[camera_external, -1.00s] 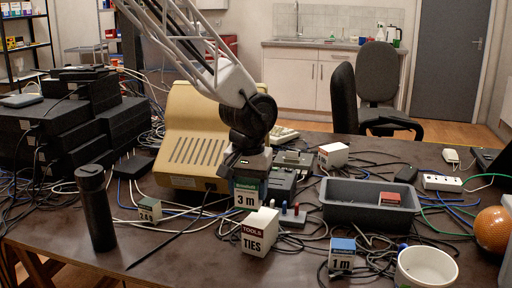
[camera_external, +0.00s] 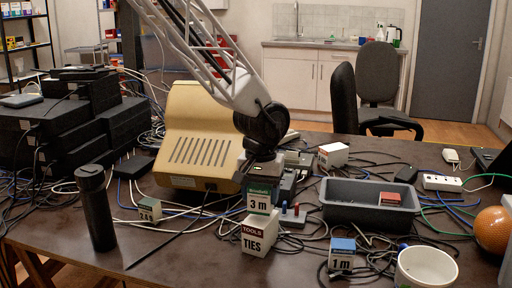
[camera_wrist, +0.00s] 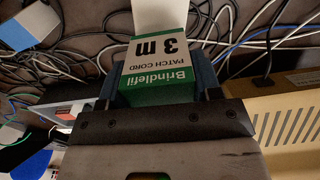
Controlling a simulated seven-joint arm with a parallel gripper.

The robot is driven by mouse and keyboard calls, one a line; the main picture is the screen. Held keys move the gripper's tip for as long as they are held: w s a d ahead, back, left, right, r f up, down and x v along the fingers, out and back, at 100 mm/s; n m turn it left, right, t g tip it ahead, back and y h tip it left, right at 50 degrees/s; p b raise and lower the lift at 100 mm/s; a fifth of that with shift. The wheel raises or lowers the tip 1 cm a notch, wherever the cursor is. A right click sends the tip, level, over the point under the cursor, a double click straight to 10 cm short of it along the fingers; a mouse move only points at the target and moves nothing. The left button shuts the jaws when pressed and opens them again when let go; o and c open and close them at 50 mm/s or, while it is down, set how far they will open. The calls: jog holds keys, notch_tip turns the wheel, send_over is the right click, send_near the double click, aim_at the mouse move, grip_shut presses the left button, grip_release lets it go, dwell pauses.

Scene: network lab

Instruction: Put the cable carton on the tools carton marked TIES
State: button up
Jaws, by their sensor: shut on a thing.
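The cable carton, green and white and marked 3 m (camera_external: 258,203), is upright in my gripper (camera_external: 259,176). In the wrist view my gripper's fingers (camera_wrist: 158,84) are shut on both sides of this carton (camera_wrist: 157,62). The tools carton marked TIES (camera_external: 258,241) stands on the table, white with a dark red TOOLS band. The cable carton is right over its top, and its lower edge overlaps that top in the picture. I cannot tell whether they touch. A white surface beyond the cable carton in the wrist view (camera_wrist: 160,14) looks like the tools carton.
A grey tray (camera_external: 345,215) with a red box is to the right. A blue-topped 1 m carton (camera_external: 342,256) and a white bowl (camera_external: 425,268) stand at front right. A black bottle (camera_external: 96,210) is at left. Loose cables surround the tools carton.

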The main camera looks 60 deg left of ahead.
aim_at(261, 185)
jog(key=shift+f, duration=0.7)
jog(key=shift+f, duration=0.1)
jog(key=o, duration=1)
notch_tip(261, 185, up, 12)
jog(key=shift+r, duration=0.1)
dwell(0.5)
